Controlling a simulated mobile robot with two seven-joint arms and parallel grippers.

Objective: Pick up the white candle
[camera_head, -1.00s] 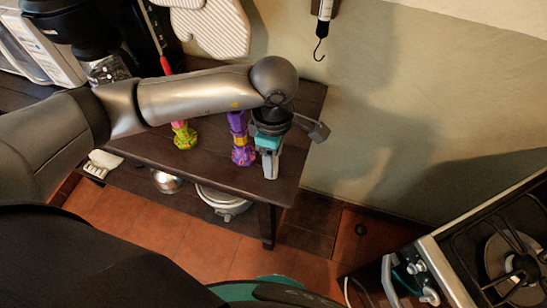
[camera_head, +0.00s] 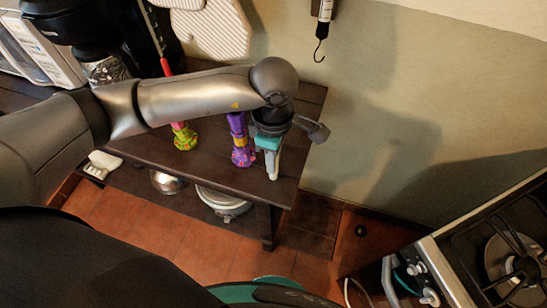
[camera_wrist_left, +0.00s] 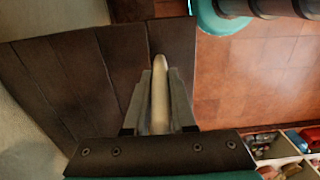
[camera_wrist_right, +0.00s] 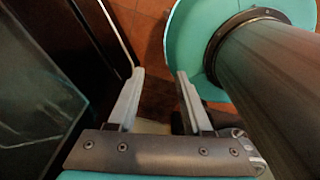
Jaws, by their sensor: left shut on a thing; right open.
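The white candle (camera_wrist_left: 160,88) is a slim, pale stick between the two fingers of my left gripper (camera_wrist_left: 160,80) in the left wrist view. The fingers are shut on it, and its rounded tip sticks out past them. In the head view my left gripper (camera_head: 272,170) points down over the right end of the dark wooden table (camera_head: 213,172). I cannot tell whether the candle still touches the tabletop. My right gripper (camera_wrist_right: 160,75) is open and empty in the right wrist view, away from the table.
A purple and yellow ornament (camera_head: 240,140) stands close left of my left gripper. A green and pink one (camera_head: 184,136) stands further left, partly behind my arm. A white pot (camera_head: 223,202) and a metal bowl (camera_head: 167,182) sit below. A stove (camera_head: 490,255) is at right.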

